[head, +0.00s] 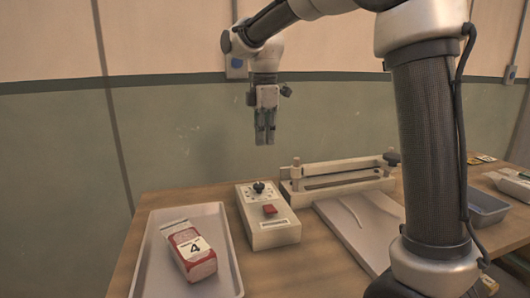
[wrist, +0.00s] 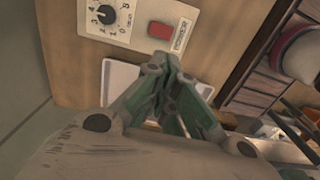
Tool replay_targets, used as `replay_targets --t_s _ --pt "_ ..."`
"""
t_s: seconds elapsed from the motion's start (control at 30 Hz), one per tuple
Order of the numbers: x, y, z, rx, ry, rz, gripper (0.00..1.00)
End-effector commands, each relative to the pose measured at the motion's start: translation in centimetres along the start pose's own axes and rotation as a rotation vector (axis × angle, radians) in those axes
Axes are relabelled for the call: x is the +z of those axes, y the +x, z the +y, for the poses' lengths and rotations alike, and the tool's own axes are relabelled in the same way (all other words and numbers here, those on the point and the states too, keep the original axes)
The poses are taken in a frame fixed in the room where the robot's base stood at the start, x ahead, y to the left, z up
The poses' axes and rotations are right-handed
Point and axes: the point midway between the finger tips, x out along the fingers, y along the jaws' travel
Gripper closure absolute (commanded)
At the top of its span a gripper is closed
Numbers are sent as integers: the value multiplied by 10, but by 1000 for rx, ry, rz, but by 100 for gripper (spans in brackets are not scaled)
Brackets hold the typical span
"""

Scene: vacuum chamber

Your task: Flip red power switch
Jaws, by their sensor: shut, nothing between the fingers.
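The red power switch (head: 269,210) sits on the front part of a cream control box (head: 272,236) on the wooden table. The box also bears a black dial knob (head: 258,187). In the wrist view the red switch (wrist: 159,30) shows near the top, with a printed label beside it and the numbered dial (wrist: 105,14) to its left. My gripper (head: 265,140) points down in the air above and behind the box, clear of it. Its fingers (wrist: 168,75) are closed together and empty. Whether the switch is on or off cannot be told.
A grey tray (head: 147,228) with a red and white packet (head: 190,250) marked 4 lies left of the box. A sealer-like device (head: 335,182) and a pale board (head: 357,228) are to the right, with a grey bin (head: 485,207) beyond. The wall stands close behind.

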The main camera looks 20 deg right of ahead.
Motion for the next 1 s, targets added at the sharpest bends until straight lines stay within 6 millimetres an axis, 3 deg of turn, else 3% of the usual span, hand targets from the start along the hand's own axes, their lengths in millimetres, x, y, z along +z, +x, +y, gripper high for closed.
replay_targets --t_s 0.2,0.4,0.8,1.0 --pt "0 -42 1 3 0 1 100" --pt "0 -59 0 0 0 0 100" --pt "0 -61 0 0 16 0 100" --pt "-3 -53 9 34 236 17 100"
